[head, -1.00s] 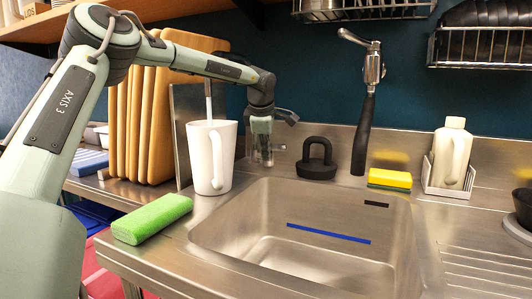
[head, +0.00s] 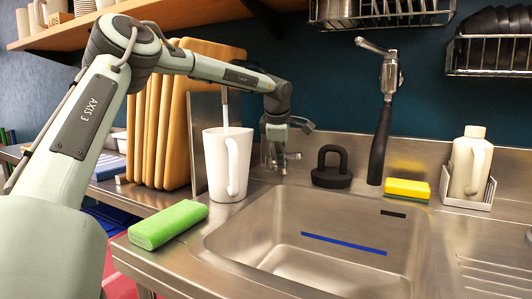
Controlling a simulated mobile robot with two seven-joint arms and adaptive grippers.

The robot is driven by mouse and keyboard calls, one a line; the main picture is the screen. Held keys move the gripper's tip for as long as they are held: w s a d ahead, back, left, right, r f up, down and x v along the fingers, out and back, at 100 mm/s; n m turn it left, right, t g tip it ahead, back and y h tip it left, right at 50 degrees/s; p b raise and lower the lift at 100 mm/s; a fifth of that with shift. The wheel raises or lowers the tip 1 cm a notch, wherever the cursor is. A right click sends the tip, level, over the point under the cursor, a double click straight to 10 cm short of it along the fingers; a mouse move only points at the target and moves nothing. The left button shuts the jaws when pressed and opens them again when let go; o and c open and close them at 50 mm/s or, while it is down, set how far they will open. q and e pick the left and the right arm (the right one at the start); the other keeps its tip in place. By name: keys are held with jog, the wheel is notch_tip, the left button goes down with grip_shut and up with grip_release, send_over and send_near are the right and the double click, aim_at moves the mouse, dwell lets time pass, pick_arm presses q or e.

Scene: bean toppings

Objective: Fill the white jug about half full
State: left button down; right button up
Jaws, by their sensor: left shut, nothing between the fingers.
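The white jug (head: 216,164) stands upright on the steel counter at the left rim of the sink (head: 290,264), its handle facing front right. Its inside is hidden from this angle, so its fill level cannot be told. A thin pale upright line (head: 225,108) runs down to its mouth; I cannot tell whether it is a stick or a stream. My left gripper (head: 278,166) points down just right of the jug, near the back rim of the sink. It is shut and empty, apart from the jug in the picture. My right gripper is not in view.
A tap (head: 384,110) with a black handle stands behind the sink. A black ring-shaped plug (head: 331,178), a yellow sponge (head: 407,189) and a cream bottle (head: 467,165) in a holder line the back. A green sponge (head: 168,225) lies front left. Wooden boards (head: 163,125) stand behind the jug.

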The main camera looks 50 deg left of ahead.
aim_at(294, 157)
pick_arm(q)
jog(key=shift+w, duration=0.1)
jog(key=w+p, duration=0.3)
jog(key=w, duration=0.1)
jog(key=shift+w+d+r, duration=0.1)
jog(key=shift+w, duration=0.4)
jog(key=shift+s+f+v, duration=0.1)
jog(key=shift+s+v, duration=0.1)
jog(key=shift+v, duration=0.9)
jog(key=shift+s+f+v, duration=0.1)
jog(key=shift+s+v, duration=0.05)
jog(key=shift+v, duration=0.9)
jog(key=shift+s+f+v, duration=0.1)
jog(key=shift+s+v, duration=0.1)
jog(key=shift+v, duration=0.9)
jog(key=shift+d, duration=0.15)
